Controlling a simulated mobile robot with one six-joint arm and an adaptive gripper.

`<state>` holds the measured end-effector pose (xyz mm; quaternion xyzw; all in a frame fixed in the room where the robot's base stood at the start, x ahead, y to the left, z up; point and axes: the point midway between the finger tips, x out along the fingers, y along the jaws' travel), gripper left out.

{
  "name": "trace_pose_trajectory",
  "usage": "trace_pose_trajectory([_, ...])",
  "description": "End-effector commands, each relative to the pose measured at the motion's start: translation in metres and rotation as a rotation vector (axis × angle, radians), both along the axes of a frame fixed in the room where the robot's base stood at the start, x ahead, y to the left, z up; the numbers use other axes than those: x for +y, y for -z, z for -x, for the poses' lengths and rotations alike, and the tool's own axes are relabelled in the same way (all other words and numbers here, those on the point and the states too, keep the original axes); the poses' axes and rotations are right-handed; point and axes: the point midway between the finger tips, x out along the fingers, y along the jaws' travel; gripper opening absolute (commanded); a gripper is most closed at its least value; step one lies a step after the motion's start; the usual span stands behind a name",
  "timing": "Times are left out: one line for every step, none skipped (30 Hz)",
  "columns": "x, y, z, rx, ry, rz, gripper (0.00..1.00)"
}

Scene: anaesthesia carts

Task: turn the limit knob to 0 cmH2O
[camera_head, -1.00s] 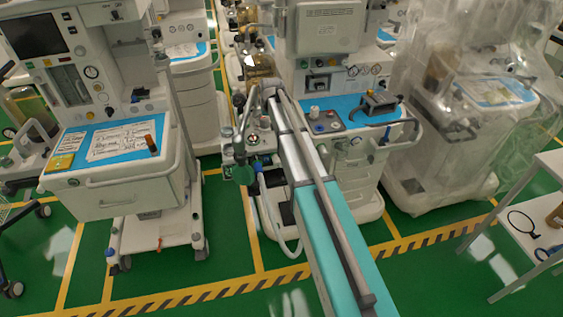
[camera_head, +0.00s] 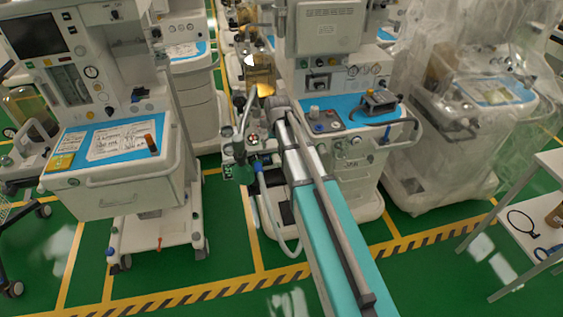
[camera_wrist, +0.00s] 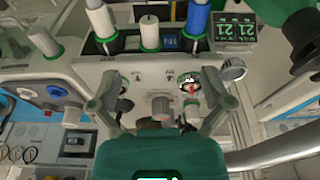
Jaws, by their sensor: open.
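In the wrist view my gripper (camera_wrist: 160,96) is open, with one finger on each side of a small grey knob (camera_wrist: 160,106). The knob lies between the fingers and apart from both; its lower part is hidden behind the green gripper body. I cannot read a scale or a 0 mark, so I cannot tell its setting or be sure it is the limit knob. A round gauge with red on it (camera_wrist: 190,86) shows beside the right finger. In the head view my arm reaches the middle anaesthesia cart (camera_head: 352,146), and the gripper is hard to make out there.
In the wrist view, white and blue cylinders (camera_wrist: 197,18) and a green display (camera_wrist: 236,28) stand above the panel. A metal rail (camera_wrist: 275,154) runs at lower right. In the head view a left cart (camera_head: 118,188) and a plastic-covered cart (camera_head: 455,140) flank the middle one.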

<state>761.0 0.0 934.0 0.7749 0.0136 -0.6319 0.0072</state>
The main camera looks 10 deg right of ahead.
Motion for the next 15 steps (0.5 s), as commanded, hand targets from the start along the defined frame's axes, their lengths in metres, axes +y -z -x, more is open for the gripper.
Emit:
trace_pose_trajectory([0.000, 0.000, 0.011, 0.006, 0.001, 0.000, 0.99])
trace_pose_trajectory([0.000, 0.000, 0.015, 0.010, 0.001, 0.000, 0.99])
trace_pose_trajectory([0.000, 0.000, 0.020, 0.016, 0.002, 0.001, 0.99])
trace_pose_trajectory([0.000, 0.000, 0.025, 0.020, 0.003, 0.001, 0.99])
trace_pose_trajectory([0.000, 0.000, 0.029, 0.024, 0.003, 0.001, 0.99])
trace_pose_trajectory([0.000, 0.000, 0.034, 0.028, 0.004, 0.001, 0.99])
trace_pose_trajectory([0.000, 0.000, 0.039, 0.032, 0.005, 0.001, 0.99])
trace_pose_trajectory([0.000, 0.001, 0.043, 0.036, 0.005, 0.001, 0.99])
trace_pose_trajectory([0.000, 0.001, 0.048, 0.041, 0.006, 0.002, 0.99])
trace_pose_trajectory([0.000, 0.001, 0.053, 0.045, 0.006, 0.002, 0.99])
trace_pose_trajectory([0.000, 0.001, 0.057, 0.049, 0.007, 0.002, 0.99])
trace_pose_trajectory([0.000, 0.001, 0.062, 0.054, 0.007, 0.002, 0.99])
trace_pose_trajectory([0.001, 0.001, 0.066, 0.057, 0.008, 0.002, 0.99])
trace_pose_trajectory([0.001, 0.001, 0.069, 0.060, 0.008, 0.002, 0.99])
trace_pose_trajectory([0.000, 0.001, 0.073, 0.064, 0.009, 0.003, 0.99])
